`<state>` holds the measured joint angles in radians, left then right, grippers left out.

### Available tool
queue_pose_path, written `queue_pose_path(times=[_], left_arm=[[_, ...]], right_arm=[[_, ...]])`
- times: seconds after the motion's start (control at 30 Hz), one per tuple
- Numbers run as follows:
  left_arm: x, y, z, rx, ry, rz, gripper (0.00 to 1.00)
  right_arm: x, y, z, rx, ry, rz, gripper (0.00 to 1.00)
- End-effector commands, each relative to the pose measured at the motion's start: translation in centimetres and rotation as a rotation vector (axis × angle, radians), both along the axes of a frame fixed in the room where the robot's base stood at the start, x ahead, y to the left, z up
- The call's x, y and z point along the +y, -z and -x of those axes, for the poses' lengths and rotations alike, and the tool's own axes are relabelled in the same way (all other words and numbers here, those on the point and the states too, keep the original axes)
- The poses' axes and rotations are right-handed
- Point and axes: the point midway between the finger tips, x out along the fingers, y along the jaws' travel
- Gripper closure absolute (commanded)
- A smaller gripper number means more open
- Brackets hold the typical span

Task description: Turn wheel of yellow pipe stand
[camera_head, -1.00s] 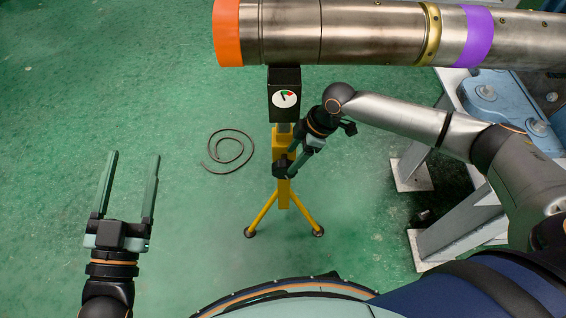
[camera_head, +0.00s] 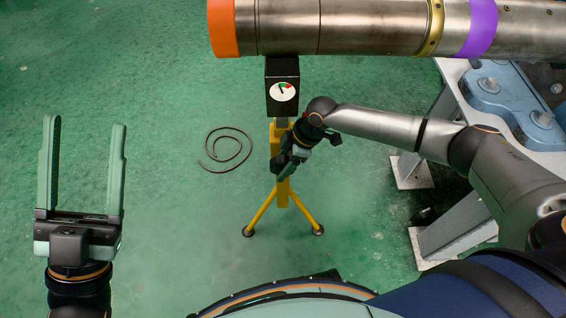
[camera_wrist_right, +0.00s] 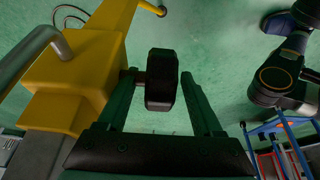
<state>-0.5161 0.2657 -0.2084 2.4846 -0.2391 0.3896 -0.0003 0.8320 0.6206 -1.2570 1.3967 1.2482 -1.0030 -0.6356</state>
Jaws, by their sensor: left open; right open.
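The yellow pipe stand (camera_head: 283,197) stands on three legs, with a black gauge box (camera_head: 282,80) at its top under the big metal pipe. In the right wrist view its yellow body (camera_wrist_right: 82,68) fills the left side. The black wheel (camera_wrist_right: 161,80) sticks out from that body on a short shaft. My right gripper (camera_wrist_right: 160,95) is open, with one green finger on each side of the wheel; contact cannot be told. In the head view my right gripper (camera_head: 288,163) covers the stand's middle and mostly hides the wheel. My left gripper (camera_head: 85,123) is open and empty at the left.
The large pipe (camera_head: 370,28) with orange and purple bands runs across the top. A dark coiled cable (camera_head: 226,150) lies on the green floor left of the stand. A grey metal frame (camera_head: 465,220) with blue parts stands at the right. The floor at left is clear.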

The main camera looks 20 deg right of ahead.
Motion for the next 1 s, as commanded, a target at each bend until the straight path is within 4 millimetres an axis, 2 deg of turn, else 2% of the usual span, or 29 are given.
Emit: queue_pose_path(times=[0.07,0.63,1.0], left_arm=[[0.0,0.0,0.0,0.0,0.0,0.0,0.32],[0.0,0.04,-0.03,0.002,0.0,0.0,0.32],[-0.07,0.18,0.19,-0.012,0.002,-0.002,0.32]], right_arm=[[0.01,-0.01,0.0,0.0,0.0,0.0,0.36],[-0.01,-0.01,0.01,0.0,0.0,0.0,1.0],[-0.07,0.28,0.2,-0.007,0.002,-0.05,1.0]])
